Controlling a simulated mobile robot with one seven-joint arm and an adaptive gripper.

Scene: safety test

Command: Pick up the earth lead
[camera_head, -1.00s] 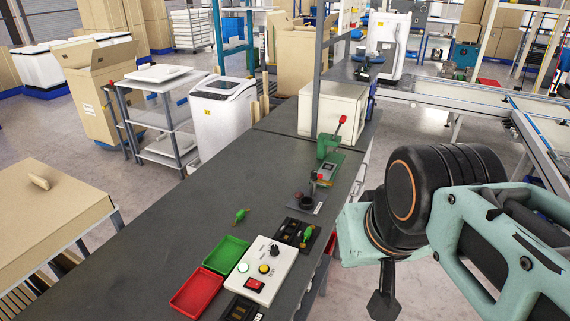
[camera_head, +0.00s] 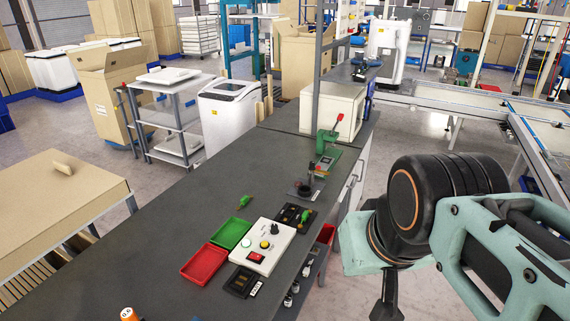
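A small green piece (camera_head: 244,202) lies on the dark workbench (camera_head: 190,216), behind the green tray; I cannot tell for sure that it is the earth lead. Another small green piece (camera_head: 305,215) sits on a black block (camera_head: 288,213) beside the white control box. No lead or cable can be made out at this size. My gripper (camera_head: 387,298) shows only as a dark part below the teal and black arm, right of the bench. It is apart from both green pieces. Its fingers cannot be told apart.
A green tray (camera_head: 231,233), a red tray (camera_head: 203,264) and a white control box (camera_head: 275,236) with buttons stand on the bench. A green press (camera_head: 326,147) with a red knob stands farther back, near a cream cabinet (camera_head: 345,103). An orange-topped thing (camera_head: 128,314) shows at the bottom edge.

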